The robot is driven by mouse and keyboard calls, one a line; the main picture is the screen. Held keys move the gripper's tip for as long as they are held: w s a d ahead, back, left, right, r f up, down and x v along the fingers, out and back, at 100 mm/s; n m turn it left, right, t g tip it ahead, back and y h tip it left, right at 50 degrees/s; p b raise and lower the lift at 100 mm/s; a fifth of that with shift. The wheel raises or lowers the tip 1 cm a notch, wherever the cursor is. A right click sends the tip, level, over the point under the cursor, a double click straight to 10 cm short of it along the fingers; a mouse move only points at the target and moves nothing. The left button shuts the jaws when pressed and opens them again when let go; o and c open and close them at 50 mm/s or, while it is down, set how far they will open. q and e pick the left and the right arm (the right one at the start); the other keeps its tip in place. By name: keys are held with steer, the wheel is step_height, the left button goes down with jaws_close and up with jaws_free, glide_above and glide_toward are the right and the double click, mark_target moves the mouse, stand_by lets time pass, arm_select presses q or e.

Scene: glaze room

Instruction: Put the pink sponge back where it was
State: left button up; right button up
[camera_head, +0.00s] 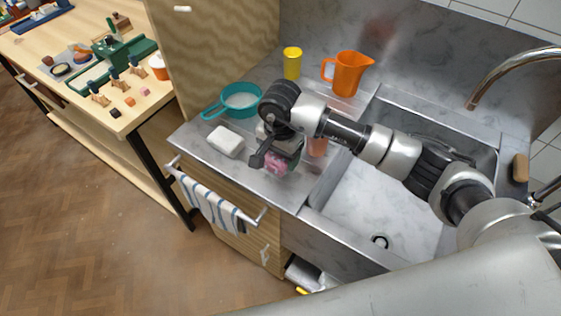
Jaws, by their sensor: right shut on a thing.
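The pink sponge (274,165) is between the fingers of my right gripper (272,161), over the front part of the marble counter left of the sink. My right gripper is shut on it. The gripper hides part of the sponge, and I cannot tell whether the sponge touches the counter. My left gripper is not in view.
A white block (226,142) lies left of the gripper, and a teal strainer (240,100) is behind it. A yellow cup (292,63) and an orange jug (347,74) stand at the back. An orange-pink thing (318,147) is close right. The sink (375,215) is right.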

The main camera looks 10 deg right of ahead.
step_height(320, 180, down, 3)
steer(key=shift+s+r, duration=0.1)
steer(key=shift+r, duration=0.1)
step_height(320, 180, down, 3)
steer(key=shift+f+p, duration=0.1)
steer(key=shift+p, duration=0.55)
steer(key=shift+f, duration=0.1)
steer(key=shift+f+b, duration=0.15)
steer(key=shift+b, duration=0.15)
steer(key=o, duration=1)
steer(key=shift+c, duration=0.2)
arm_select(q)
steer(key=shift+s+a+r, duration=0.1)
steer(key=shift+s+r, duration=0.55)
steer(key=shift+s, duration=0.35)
